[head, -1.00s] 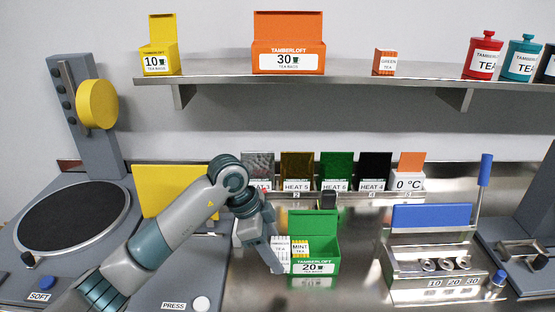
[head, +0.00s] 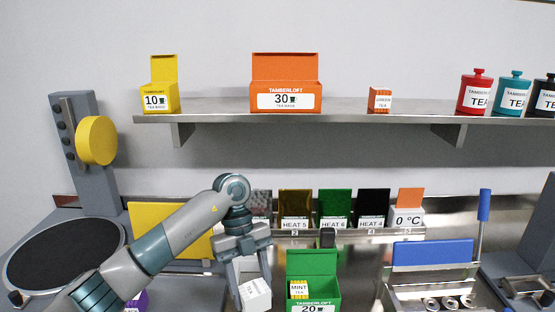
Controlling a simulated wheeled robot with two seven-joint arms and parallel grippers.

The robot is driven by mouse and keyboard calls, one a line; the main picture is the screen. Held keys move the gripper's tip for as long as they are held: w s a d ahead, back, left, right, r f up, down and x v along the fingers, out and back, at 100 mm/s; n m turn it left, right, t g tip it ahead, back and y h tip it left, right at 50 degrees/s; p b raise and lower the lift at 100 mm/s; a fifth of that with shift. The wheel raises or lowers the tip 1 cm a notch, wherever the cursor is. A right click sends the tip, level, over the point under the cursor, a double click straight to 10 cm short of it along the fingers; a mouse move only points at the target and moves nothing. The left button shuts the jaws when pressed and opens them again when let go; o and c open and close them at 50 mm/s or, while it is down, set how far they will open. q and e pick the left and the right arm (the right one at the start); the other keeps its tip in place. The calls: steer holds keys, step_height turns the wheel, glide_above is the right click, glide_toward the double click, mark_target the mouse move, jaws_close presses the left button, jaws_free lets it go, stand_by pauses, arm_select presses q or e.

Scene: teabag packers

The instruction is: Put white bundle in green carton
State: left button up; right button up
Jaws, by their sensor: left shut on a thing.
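The white bundle (head: 257,295), a small white box with a label, is between the fingers of my left gripper (head: 252,284), which is shut on it and points down. The bundle is tilted. The green carton (head: 325,288) stands just right of the bundle with its lid up, and the bundle is outside it, apart from its left side. A yellow packet marked MINT shows in the carton's opening. The carton's lower front is cut off by the picture's bottom edge. My right gripper is not in view.
Behind the carton is a row of coloured HEAT panels (head: 335,203). A metal rack with a blue plate (head: 432,251) stands to the right. A shelf (head: 215,118) with tea boxes and canisters runs above. A purple item (head: 137,301) shows partly behind my left arm.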

arm_select(q)
steer(key=m, duration=0.1)
steer(key=a+m+y, duration=0.1)
steer(key=m, duration=0.1)
steer(key=a+m+y, duration=0.1)
steer(key=m, duration=0.1)
steer(key=shift+r, duration=0.3)
steer(key=s+a+r+n+t, duration=0.1)
steer(key=a+n+t, duration=0.3)
steer(key=n, duration=1.3)
steer(key=s+a+r+n+t+b, duration=0.1)
steer(key=s+a+n+t, duration=0.2)
steer(key=a+n, duration=0.5)
steer(key=n+t, duration=0.1)
steer(key=n, duration=0.9)
steer(key=shift+a+t, duration=0.3)
steer(key=shift+d, duration=0.1)
